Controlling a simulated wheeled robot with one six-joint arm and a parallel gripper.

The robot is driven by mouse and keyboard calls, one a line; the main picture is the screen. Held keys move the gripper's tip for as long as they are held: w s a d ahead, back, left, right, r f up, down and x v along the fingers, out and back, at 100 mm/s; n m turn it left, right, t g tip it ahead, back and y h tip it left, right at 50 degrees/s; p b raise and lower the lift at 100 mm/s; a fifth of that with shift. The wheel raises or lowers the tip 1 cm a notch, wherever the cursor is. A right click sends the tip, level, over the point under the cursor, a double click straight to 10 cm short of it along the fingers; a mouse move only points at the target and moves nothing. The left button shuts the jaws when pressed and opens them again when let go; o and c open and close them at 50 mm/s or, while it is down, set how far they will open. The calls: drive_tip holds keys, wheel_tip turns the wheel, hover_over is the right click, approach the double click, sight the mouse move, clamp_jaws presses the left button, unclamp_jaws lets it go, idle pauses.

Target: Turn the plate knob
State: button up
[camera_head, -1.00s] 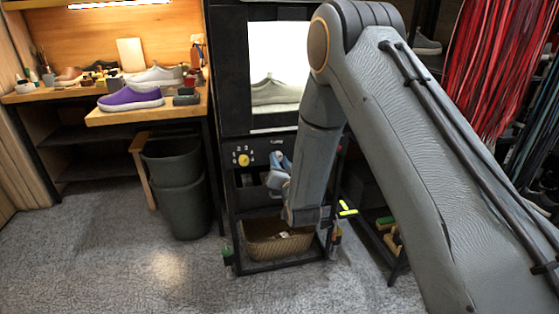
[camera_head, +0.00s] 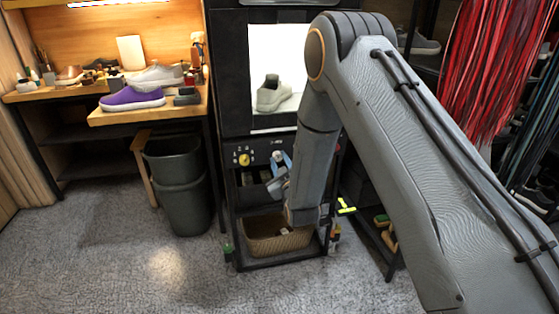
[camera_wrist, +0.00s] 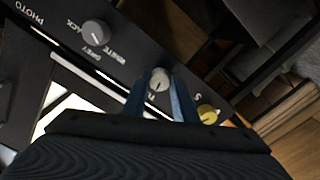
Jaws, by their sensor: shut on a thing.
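A small grey knob (camera_wrist: 159,80) on the black control panel (camera_wrist: 62,32) sits between the two blue fingers of my gripper (camera_wrist: 160,88) in the wrist view. My gripper is shut on this knob; its printed label is mostly hidden by the fingers. In the head view my gripper (camera_head: 278,165) is at the panel below the photo box, right of a yellow knob (camera_head: 244,159). A grey shoe (camera_head: 273,93) stands in the bright photo box (camera_head: 290,60), seen at an angle.
The yellow knob (camera_wrist: 208,114) is close beside the fingers, and another grey knob (camera_wrist: 96,33) marked with grey, white and black settings is farther left. A woven basket (camera_head: 262,240) is below. A bin (camera_head: 178,190) and a workbench (camera_head: 150,112) with a purple shoe (camera_head: 131,98) are left.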

drive_tip(key=n+p, duration=0.1)
drive_tip(key=n, duration=0.4)
drive_tip(key=shift+n, duration=0.3)
idle(0.4)
drive_tip(key=o, duration=1)
drive_tip(key=shift+o, duration=0.2)
drive_tip(key=shift+s, duration=0.1)
drive_tip(key=v, duration=0.7)
drive_tip(key=shift+s, duration=0.35)
drive_tip(key=shift+d+r, duration=0.1)
drive_tip(key=shift+d, duration=0.05)
